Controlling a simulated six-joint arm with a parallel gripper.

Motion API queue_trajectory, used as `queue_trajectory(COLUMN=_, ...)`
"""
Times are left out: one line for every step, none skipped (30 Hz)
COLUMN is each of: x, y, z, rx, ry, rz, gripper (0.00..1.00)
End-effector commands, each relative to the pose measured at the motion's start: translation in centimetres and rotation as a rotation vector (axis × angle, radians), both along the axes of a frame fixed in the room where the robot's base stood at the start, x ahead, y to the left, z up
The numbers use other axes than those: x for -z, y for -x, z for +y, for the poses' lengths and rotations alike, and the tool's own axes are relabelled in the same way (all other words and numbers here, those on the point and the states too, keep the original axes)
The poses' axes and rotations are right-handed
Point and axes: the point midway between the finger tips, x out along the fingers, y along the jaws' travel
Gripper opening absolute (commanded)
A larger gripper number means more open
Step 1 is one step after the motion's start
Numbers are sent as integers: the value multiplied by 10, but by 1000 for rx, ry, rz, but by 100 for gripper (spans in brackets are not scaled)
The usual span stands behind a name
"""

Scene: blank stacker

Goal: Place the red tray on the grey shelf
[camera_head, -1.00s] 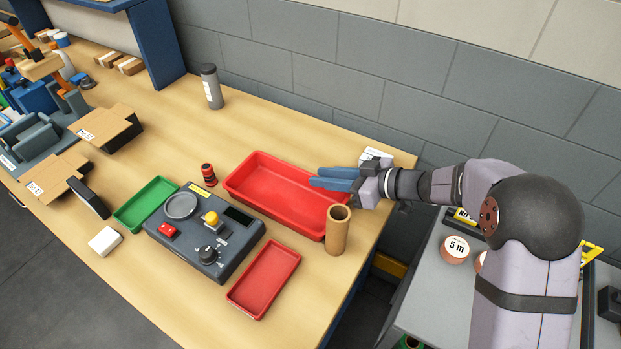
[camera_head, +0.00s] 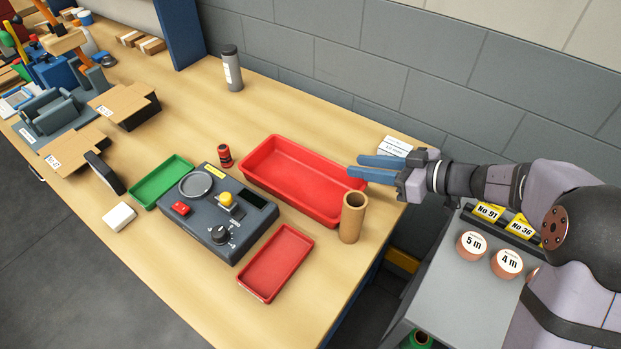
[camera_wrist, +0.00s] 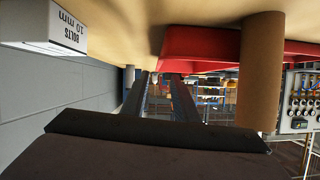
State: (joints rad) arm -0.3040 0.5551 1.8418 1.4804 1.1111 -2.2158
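A large red tray (camera_head: 290,165) lies on the wooden bench, apparently empty. A smaller red tray (camera_head: 276,264) lies nearer the front edge. My gripper (camera_head: 354,165) is open and empty, with its blue fingers by the large tray's back right end. In the wrist view, which looks upside down, its fingers (camera_wrist: 158,75) are apart, and the large tray's red wall (camera_wrist: 205,50) is just beyond them. Whether they touch it I cannot tell. A grey surface (camera_head: 440,300) at the lower right may be the grey shelf.
A brown cardboard tube (camera_head: 351,218) stands at the large tray's right front corner; it also shows in the wrist view (camera_wrist: 260,75). A white box (camera_head: 395,146) sits behind my fingers. A control box (camera_head: 225,215) is left of the trays. Copper-coloured rolls (camera_head: 471,246) occupy the grey surface's back.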

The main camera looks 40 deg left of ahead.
Motion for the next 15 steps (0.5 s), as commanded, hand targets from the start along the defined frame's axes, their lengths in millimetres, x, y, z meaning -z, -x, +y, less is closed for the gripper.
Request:
queue_trajectory(x=4, y=1, z=6, rx=-3, ry=0, rz=-10, gripper=27)
queue_trajectory(x=7, y=2, z=12, rx=-4, ry=0, rz=-19, gripper=27)
queue_trajectory(x=11, y=3, z=21, rx=-7, ry=-1, rz=-34, gripper=27)
queue_trajectory(x=14, y=4, z=28, rx=-8, ry=-1, rz=-48, gripper=27)
queue_trajectory(x=16, y=5, z=35, rx=-8, ry=-1, rz=-59, gripper=27)
queue_trajectory(x=18, y=6, z=43, rx=-8, ry=-1, rz=-74, gripper=27)
queue_trajectory(x=18, y=6, z=48, rx=-7, ry=-2, rz=-82, gripper=27)
queue_trajectory(x=19, y=7, z=52, rx=-7, ry=-1, rz=-90, gripper=27)
queue_trajectory(x=19, y=7, z=55, rx=-5, ry=0, rz=-98, gripper=27)
queue_trajectory(x=18, y=7, z=56, rx=-4, ry=-1, rz=-100, gripper=27)
queue_trajectory(x=18, y=7, z=57, rx=-3, ry=-1, rz=-101, gripper=27)
queue_trajectory(x=17, y=6, z=57, rx=-2, ry=-1, rz=-101, gripper=27)
queue_trajectory(x=16, y=6, z=58, rx=-2, ry=-1, rz=-101, gripper=27)
queue_trajectory(x=17, y=6, z=59, rx=-2, ry=-1, rz=-100, gripper=27)
queue_trajectory(x=17, y=7, z=61, rx=-3, ry=0, rz=-99, gripper=27)
